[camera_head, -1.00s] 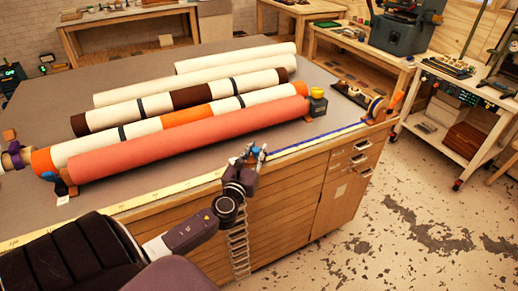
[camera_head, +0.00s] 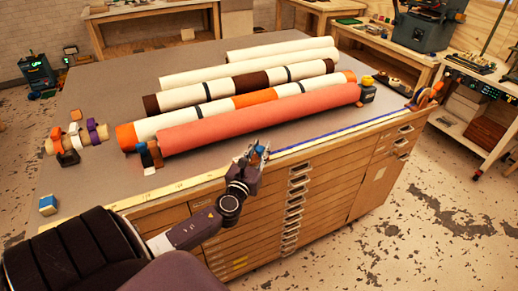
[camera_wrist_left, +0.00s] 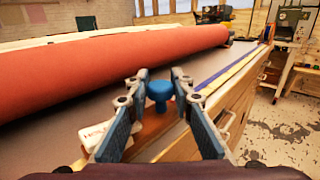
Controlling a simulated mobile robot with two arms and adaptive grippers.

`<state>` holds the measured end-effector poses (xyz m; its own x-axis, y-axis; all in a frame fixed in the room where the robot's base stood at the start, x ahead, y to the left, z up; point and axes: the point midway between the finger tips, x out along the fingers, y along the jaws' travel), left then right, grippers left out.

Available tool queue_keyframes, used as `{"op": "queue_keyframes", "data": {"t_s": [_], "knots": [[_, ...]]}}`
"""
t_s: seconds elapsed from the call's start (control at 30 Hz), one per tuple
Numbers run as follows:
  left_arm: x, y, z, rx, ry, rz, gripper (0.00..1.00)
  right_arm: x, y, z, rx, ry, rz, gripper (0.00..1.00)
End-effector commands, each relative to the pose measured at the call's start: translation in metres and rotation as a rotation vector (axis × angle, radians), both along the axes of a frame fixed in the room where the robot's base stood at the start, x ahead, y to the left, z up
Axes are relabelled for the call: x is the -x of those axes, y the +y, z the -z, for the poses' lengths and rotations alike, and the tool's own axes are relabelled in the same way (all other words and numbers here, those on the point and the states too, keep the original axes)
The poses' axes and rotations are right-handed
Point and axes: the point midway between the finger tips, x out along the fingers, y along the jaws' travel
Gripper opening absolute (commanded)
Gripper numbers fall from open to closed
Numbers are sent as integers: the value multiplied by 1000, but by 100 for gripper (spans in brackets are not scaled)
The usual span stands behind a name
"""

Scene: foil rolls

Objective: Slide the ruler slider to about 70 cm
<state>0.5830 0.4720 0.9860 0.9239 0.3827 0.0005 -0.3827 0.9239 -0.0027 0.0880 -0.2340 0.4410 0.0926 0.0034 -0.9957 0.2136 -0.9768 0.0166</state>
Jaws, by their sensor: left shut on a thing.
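The ruler (camera_head: 150,195) is a pale yellow strip along the table's front edge, with a blue line (camera_head: 330,133) beside it towards the right. Its numbers are too small to read. The slider has a blue knob (camera_wrist_left: 160,90) on a brown base (camera_wrist_left: 157,122) in the left wrist view. My left gripper (camera_head: 257,152) is shut on this knob, with one finger on each side of it. The knob also shows small at the fingertips in the head view. A white label (camera_wrist_left: 97,133) lies left of the base. My right gripper is not in view.
A red roll (camera_head: 260,118) lies just behind the ruler, with several white, orange and brown rolls further back. A round wooden and orange fitting (camera_head: 424,97) sits at the right corner. Drawers (camera_head: 250,225) are below the edge.

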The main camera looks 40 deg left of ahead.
Motion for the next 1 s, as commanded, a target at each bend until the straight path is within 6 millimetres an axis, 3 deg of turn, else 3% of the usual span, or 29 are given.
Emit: {"op": "queue_keyframes", "data": {"t_s": [0.43,0.47,0.6,1.0], "knots": [[0,0,0,-1,1,1,0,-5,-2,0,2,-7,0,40],[0,0,0,-1,1,1,25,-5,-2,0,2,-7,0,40],[0,0,0,-1,0,0,40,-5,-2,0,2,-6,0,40],[6,-3,1,-1,0,0,40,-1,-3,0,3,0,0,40]]}}
